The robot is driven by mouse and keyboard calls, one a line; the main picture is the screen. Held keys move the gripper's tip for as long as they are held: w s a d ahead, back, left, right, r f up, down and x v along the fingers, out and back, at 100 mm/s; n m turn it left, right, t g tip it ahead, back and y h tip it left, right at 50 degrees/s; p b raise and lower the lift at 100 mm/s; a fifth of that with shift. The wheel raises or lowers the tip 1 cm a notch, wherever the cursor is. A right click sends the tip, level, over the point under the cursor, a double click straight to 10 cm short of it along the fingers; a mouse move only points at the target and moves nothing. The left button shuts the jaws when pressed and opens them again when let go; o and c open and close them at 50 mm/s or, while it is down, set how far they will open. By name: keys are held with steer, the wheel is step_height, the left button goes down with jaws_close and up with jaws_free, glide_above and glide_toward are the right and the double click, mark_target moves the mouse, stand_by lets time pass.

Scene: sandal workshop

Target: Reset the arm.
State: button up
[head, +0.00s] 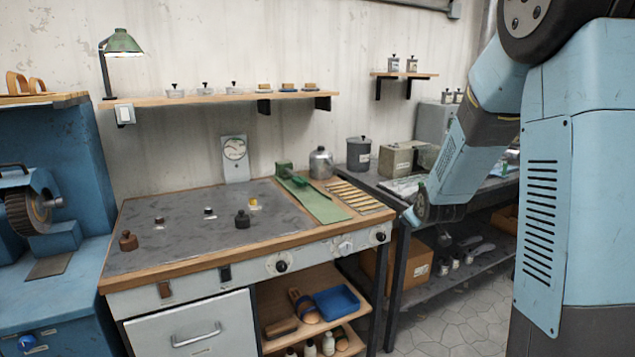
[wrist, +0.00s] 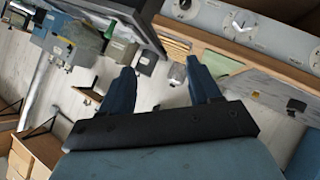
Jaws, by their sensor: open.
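My arm reaches in from the right of the head view, with its forearm angled down to the left. My gripper (wrist: 160,70) shows in the wrist view as two dark blue fingers, spread apart with nothing between them. In the head view its end (head: 409,215) is small and partly hidden by the wrist. It appears just right of the workbench's front right corner, in front of the rear table. I cannot tell its exact distance from the bench.
The workbench (head: 150,262) holds small dark-knobbed pieces, a green strip (head: 318,203) and a metal canister (head: 321,163). A rear table (head: 378,182) carries a grey pot (head: 358,153) and boxes. A blue grinding machine (head: 60,270) stands left. Tiled floor (head: 455,318) shows at lower right.

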steer(key=s+a+r+m+g, duration=0.1)
steer(key=s+r, duration=0.3)
steer(key=s, duration=0.8)
steer(key=s+a+r+m+g, duration=0.1)
steer(key=s+r+m+g, duration=0.2)
steer(key=s, duration=0.9)
steer(key=s+a+r+m+g, duration=0.1)
steer(key=s+r, duration=0.4)
steer(key=s, duration=0.7)
steer(key=shift+s+a+r+m+g+y, duration=0.35)
steer(key=shift+m+g, duration=0.25)
steer(key=shift+m, duration=0.5)
